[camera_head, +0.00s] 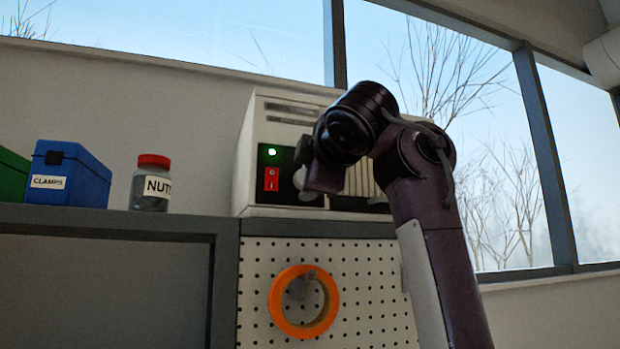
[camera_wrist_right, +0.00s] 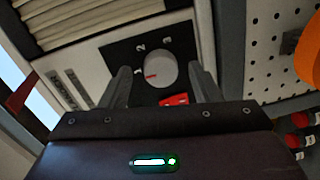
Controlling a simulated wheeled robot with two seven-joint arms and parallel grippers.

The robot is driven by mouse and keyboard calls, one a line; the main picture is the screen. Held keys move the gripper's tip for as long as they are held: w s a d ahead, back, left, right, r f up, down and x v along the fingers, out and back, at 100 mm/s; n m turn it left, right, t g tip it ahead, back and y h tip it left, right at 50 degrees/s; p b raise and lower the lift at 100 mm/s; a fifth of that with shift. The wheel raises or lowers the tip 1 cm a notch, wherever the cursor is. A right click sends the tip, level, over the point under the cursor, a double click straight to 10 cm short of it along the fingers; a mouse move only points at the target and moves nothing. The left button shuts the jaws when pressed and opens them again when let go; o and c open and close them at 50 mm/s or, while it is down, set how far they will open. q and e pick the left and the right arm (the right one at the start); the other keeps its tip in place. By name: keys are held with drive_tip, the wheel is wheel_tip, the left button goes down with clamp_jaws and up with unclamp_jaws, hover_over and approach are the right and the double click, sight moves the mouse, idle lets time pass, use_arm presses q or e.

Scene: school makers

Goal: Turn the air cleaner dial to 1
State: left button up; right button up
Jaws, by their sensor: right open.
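The air cleaner (camera_head: 285,108) is a pale box on top of the cabinet, with a lit green lamp and a red switch (camera_head: 271,178). In the right wrist view the round grey dial (camera_wrist_right: 161,70) sits on a black panel marked 1, 2 and 3. Its red mark is at the left, close to the 1; exact alignment is unclear. My right gripper (camera_wrist_right: 162,86) is open, with one finger on each side of the dial. I cannot tell whether the fingers touch it. My left gripper is not in view.
A jar of nuts (camera_head: 151,185), a blue clamps box (camera_head: 68,176) and a green box (camera_head: 12,176) stand left of the air cleaner. An orange tape roll (camera_head: 277,301) hangs on the pegboard (camera_head: 362,275) below. Windows are behind.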

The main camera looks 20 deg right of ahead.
drive_tip(key=s+b, duration=0.3)
drive_tip(key=s, duration=0.3)
drive_tip(key=shift+s+r+b, duration=0.2)
drive_tip(key=shift+s+b, duration=0.15)
drive_tip(key=shift+s, duration=0.05)
drive_tip(key=shift+f, duration=0.1)
